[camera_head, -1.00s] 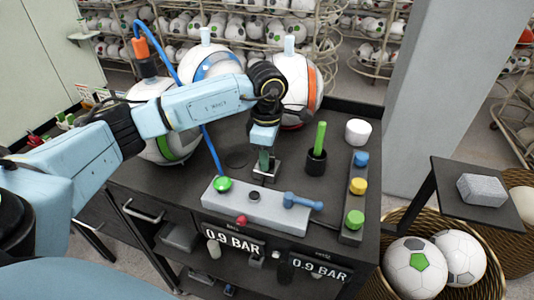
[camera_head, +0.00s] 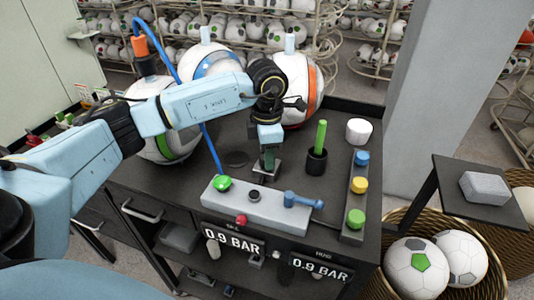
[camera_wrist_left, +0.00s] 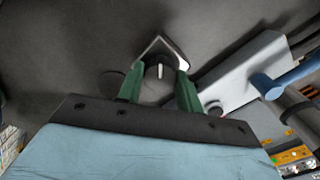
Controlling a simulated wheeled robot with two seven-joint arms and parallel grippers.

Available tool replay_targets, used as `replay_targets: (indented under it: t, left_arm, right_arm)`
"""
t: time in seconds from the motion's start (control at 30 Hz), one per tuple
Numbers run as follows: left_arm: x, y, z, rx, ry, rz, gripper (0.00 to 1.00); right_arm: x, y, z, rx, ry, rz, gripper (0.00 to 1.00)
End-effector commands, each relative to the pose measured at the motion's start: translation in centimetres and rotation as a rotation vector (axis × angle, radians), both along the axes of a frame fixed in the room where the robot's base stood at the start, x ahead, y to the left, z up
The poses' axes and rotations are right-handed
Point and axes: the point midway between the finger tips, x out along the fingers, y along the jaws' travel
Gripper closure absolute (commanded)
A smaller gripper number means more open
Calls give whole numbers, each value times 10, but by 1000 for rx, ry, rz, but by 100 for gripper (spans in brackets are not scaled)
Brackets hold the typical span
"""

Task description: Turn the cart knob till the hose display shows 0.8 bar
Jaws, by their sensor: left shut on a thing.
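The cart knob (camera_wrist_left: 158,80) shows in the left wrist view as a dark round knob with a white pointer mark. My left gripper (camera_wrist_left: 160,90) has its two green fingers on either side of it and is shut on it. In the head view my left gripper (camera_head: 270,160) points down at the cart top behind the grey block, and its fingers mostly hide the knob. The hose display (camera_head: 321,267), on the right of the cart front, reads 0.9 BAR. My right gripper is not in view.
A grey block (camera_head: 268,207) carries a green button (camera_head: 222,183) and a blue lever (camera_head: 303,200). A black cup with a green stick (camera_head: 318,150) and a strip of coloured buttons (camera_head: 357,200) stand to the right. Large balls (camera_head: 298,88) stand behind my arm.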

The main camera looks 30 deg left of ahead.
Motion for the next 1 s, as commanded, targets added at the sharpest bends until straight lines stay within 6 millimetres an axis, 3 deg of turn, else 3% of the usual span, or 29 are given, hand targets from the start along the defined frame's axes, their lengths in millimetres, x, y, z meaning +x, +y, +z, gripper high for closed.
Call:
replay_targets:
  t: [0.7, 0.73, 0.9, 1.0]
  left_arm:
    - [1, 0, 2, -1, -2, 101, 87]
    - [1, 0, 2, 0, -3, 101, 63]
    - [0, 0, 1, -1, -2, 100, 43]
    - [0, 0, 1, 0, -1, 100, 43]
  right_arm:
    - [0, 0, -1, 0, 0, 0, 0]
    - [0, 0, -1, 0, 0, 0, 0]
    - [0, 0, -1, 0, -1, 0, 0]
    - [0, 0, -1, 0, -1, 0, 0]
